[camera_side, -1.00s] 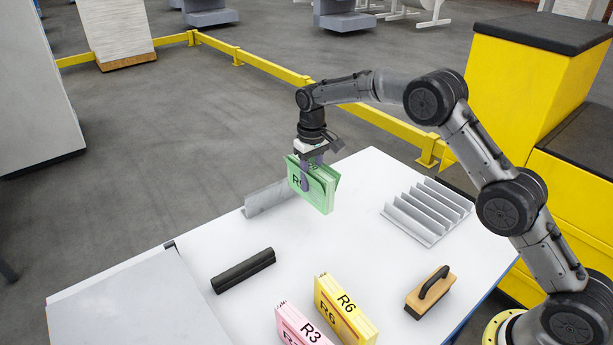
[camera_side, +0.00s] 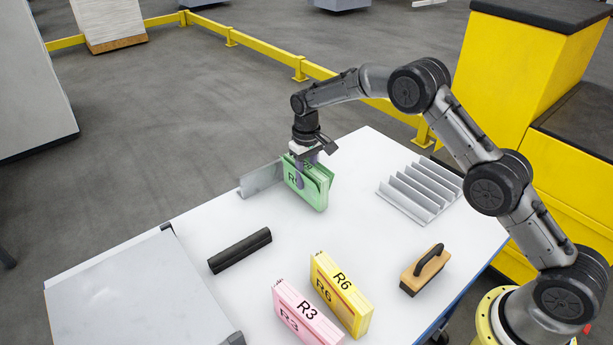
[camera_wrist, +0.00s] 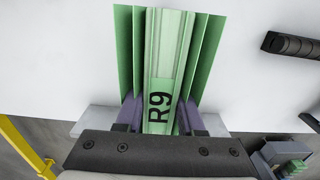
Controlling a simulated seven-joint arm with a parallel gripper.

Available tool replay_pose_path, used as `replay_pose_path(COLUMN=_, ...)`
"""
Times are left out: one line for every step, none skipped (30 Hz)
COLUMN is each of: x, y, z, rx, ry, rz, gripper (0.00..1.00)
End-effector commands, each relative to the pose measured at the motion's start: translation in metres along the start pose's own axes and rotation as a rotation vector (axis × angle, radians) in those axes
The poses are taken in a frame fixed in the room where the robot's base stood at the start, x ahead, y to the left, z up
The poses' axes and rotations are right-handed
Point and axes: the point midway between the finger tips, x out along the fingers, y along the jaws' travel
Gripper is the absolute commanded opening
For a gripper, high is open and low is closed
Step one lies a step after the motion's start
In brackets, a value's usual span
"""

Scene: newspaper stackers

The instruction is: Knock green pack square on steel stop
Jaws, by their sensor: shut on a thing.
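The green pack (camera_side: 309,188), marked R9, stands upright over the white table, close to the right end of the steel stop (camera_side: 259,180). My gripper (camera_side: 306,172) points down and is shut on the pack from above. In the wrist view its purple fingers (camera_wrist: 161,113) clasp the pack's middle block (camera_wrist: 168,58), while outer green sheets splay out on both sides. Parts of the grey stop (camera_wrist: 92,121) show beside the fingers there. I cannot tell whether the pack touches the stop or the table.
A ribbed metal rack (camera_side: 421,190) stands right of the pack. A black bar (camera_side: 240,250), a pink R3 pack (camera_side: 304,316), a yellow R6 pack (camera_side: 341,294) and a wooden block with black handle (camera_side: 425,270) lie nearer. A grey raised plate (camera_side: 140,295) fills the front left.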

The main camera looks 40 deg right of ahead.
Motion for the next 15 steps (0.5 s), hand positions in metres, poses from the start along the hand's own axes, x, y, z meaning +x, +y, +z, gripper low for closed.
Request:
replay_pose_path(x=-0.0015, y=0.0, z=-0.0008, rx=0.0, ry=0.003, rz=0.0, gripper=0.0)
replay_pose_path(x=-0.0015, y=0.0, z=-0.0008, rx=0.0, ry=0.003, rz=0.0, gripper=0.0)
replay_pose_path(x=-0.0015, y=0.0, z=-0.0008, rx=0.0, ry=0.003, rz=0.0, gripper=0.0)
replay_pose_path(x=-0.0016, y=-0.0001, z=-0.0008, rx=0.0, ry=0.003, rz=0.0, gripper=0.0)
replay_pose_path(x=-0.0016, y=0.0, z=-0.0008, rx=0.0, ry=0.003, rz=0.0, gripper=0.0)
replay_pose_path(x=-0.0016, y=-0.0001, z=-0.001, rx=0.0, ry=0.003, rz=0.0, gripper=0.0)
replay_pose_path(x=-0.0015, y=-0.0001, z=-0.0012, rx=0.0, ry=0.003, rz=0.0, gripper=0.0)
replay_pose_path(x=-0.0015, y=-0.0001, z=-0.0015, rx=0.0, ry=0.003, rz=0.0, gripper=0.0)
replay_pose_path(x=-0.0013, y=-0.0001, z=-0.0021, rx=0.0, ry=0.003, rz=0.0, gripper=0.0)
replay_pose_path(x=-0.0012, y=0.0, z=-0.0027, rx=0.0, ry=0.003, rz=0.0, gripper=0.0)
replay_pose_path(x=-0.0011, y=-0.0001, z=-0.0033, rx=0.0, ry=0.003, rz=0.0, gripper=0.0)
replay_pose_path(x=-0.0011, y=-0.0001, z=-0.0041, rx=0.0, ry=0.003, rz=0.0, gripper=0.0)
replay_pose_path(x=-0.0012, y=-0.0001, z=-0.0048, rx=0.0, ry=0.004, rz=0.0, gripper=0.0)
replay_pose_path(x=-0.0013, y=-0.0001, z=-0.0055, rx=0.0, ry=0.004, rz=0.0, gripper=0.0)
replay_pose_path(x=-0.0015, y=-0.0001, z=-0.0064, rx=0.0, ry=0.004, rz=0.0, gripper=0.0)
